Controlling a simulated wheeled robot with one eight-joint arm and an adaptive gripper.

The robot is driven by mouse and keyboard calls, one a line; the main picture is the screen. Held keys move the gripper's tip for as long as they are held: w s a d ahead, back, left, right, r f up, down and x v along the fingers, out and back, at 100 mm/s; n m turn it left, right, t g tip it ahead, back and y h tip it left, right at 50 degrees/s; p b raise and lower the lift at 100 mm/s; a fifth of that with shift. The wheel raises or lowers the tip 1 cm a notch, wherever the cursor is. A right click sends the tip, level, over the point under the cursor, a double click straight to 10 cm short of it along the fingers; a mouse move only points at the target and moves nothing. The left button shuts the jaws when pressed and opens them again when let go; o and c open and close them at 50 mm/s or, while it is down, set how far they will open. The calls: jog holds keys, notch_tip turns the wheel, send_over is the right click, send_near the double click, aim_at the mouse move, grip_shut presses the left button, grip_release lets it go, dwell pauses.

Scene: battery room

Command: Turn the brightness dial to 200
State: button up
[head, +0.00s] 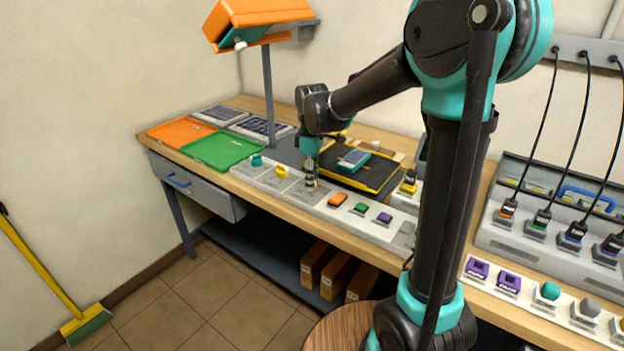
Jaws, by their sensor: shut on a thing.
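A long light-grey control panel (268,178) lies along the front edge of the wooden workbench. It carries a teal knob (256,160), a yellow knob (281,172) and, to their right, a dial spot mostly covered by my gripper. My gripper (311,184) points straight down there and is shut on the dial, which is largely hidden between the fingers. The dial's markings and its setting are too small and covered to read.
Orange (340,199), green (361,208) and purple (384,217) buttons sit right of my gripper. A black-yellow mat (376,183) with a teal device (353,160) lies behind. A lamp post (269,95) stands behind-left; green (218,150) and orange (180,132) trays lie left.

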jog(key=m, duration=0.3)
jog(key=shift+m, duration=2.2)
jog(key=o, duration=1.2)
jog(key=shift+c, duration=0.2)
notch_tip(320, 180, up, 12)
